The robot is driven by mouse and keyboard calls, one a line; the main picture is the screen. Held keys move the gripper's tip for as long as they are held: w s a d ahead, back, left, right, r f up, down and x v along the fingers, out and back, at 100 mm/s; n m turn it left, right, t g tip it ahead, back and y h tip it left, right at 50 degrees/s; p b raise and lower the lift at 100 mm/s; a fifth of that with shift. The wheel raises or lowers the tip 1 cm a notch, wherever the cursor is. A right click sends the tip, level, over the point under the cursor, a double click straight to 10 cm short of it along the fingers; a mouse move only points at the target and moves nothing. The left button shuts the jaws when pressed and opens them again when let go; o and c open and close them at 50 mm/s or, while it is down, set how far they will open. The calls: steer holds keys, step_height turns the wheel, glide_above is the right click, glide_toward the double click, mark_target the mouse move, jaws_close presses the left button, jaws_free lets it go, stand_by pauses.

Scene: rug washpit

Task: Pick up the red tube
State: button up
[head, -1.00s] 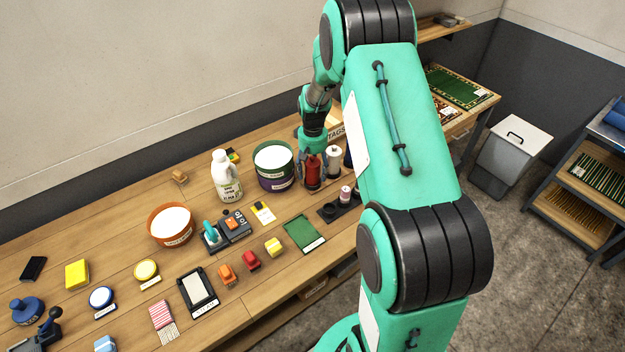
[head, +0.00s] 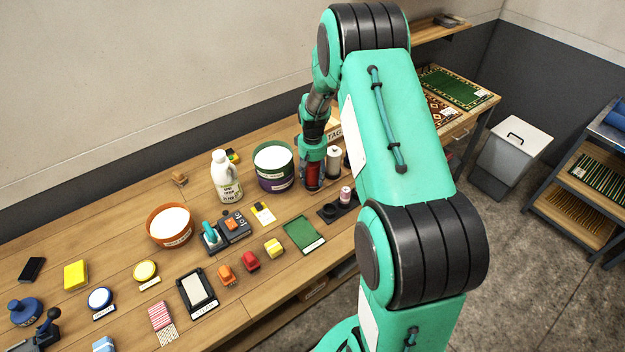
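The red tube (head: 313,178) stands upright at the back right of the long wooden bench, in the head view. My gripper (head: 312,172) points down over it, and its dark fingers reach down along the tube's sides. The gripper hides the tube's upper part. The fingers are too small and too overlapped with the tube to show whether they touch it or are apart.
A purple-green tub (head: 273,181) stands close left of the tube, and a white spool (head: 333,162) close right. A dark holder (head: 330,212) with a small pink-white spool (head: 345,195) lies in front. A white jug (head: 226,178) is further left. My arm hides the bench's right part.

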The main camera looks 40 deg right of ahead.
mark_target(313, 163)
steer(key=c, duration=0.9)
steer(key=shift+r, duration=0.1)
steer(key=shift+r, duration=0.4)
step_height(313, 163, up, 3)
steer(key=shift+r+p, duration=0.1)
steer(key=shift+p, duration=0.3)
steer(key=s+a, duration=0.2)
steer(key=s, duration=0.3)
steer(key=s+a+p, duration=0.1)
steer(key=s+a, duration=0.1)
steer(key=s, duration=0.2)
steer(key=s+a+r, duration=0.1)
steer(key=s+a, duration=0.1)
steer(key=s, duration=0.3)
steer(key=shift+s+a, duration=0.2)
steer(key=shift+s, duration=0.15)
